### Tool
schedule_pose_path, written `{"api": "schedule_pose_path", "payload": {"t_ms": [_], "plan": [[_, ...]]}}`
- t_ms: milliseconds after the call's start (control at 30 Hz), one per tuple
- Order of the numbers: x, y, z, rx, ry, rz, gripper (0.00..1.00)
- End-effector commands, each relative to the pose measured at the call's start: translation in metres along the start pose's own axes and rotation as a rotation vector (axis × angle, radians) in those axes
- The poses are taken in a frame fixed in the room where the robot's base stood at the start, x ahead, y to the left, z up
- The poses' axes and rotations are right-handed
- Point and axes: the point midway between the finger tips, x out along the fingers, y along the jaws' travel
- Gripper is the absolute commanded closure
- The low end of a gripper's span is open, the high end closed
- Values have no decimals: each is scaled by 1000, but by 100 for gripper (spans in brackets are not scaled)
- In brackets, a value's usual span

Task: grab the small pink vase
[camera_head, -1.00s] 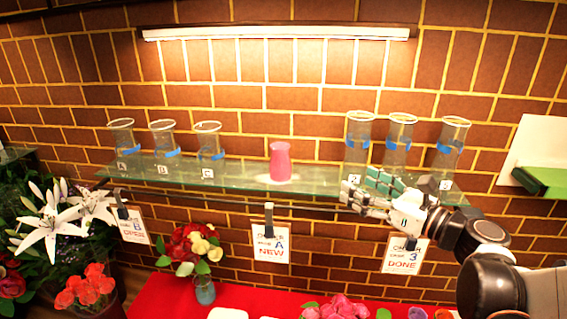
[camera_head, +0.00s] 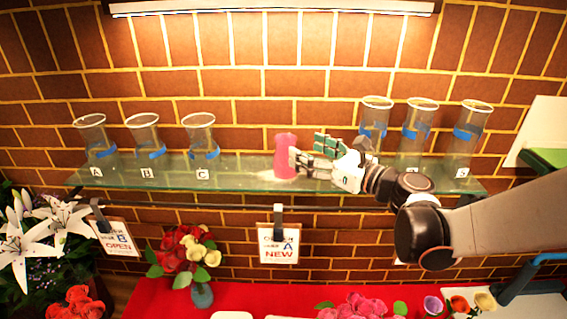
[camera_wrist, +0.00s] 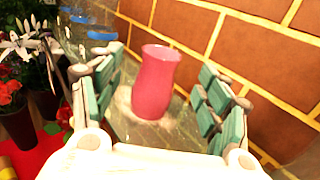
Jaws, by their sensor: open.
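The small pink vase (camera_head: 284,152) stands upright on the glass shelf (camera_head: 240,172), near its middle. My gripper (camera_head: 306,152) is at the vase's right side, with its fingers pointing left toward it, and one finger covers part of the vase's right edge in the head view. In the wrist view my gripper (camera_wrist: 160,98) is open, with green-padded fingers on either side of the pink vase (camera_wrist: 156,82). Gaps show between the vase and both fingers. I cannot tell exactly how deep the vase is between them.
Clear glass cylinders labelled A, B and C (camera_head: 201,135) stand on the shelf's left. Three more cylinders (camera_head: 466,135) with blue bands stand at the right, partly behind my arm. A sign (camera_head: 279,245) hangs below the shelf. Flowers (camera_head: 185,250) stand lower left. Brick wall (camera_head: 250,115) lies behind.

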Motion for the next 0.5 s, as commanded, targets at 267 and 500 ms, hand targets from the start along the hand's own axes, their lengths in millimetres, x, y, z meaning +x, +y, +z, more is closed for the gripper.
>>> {"api": "schedule_pose_path", "payload": {"t_ms": [267, 500], "plan": [[30, 0, 0, 0, 0, 1, 30], [55, -1, 0, 0, 0, 2, 30]]}}
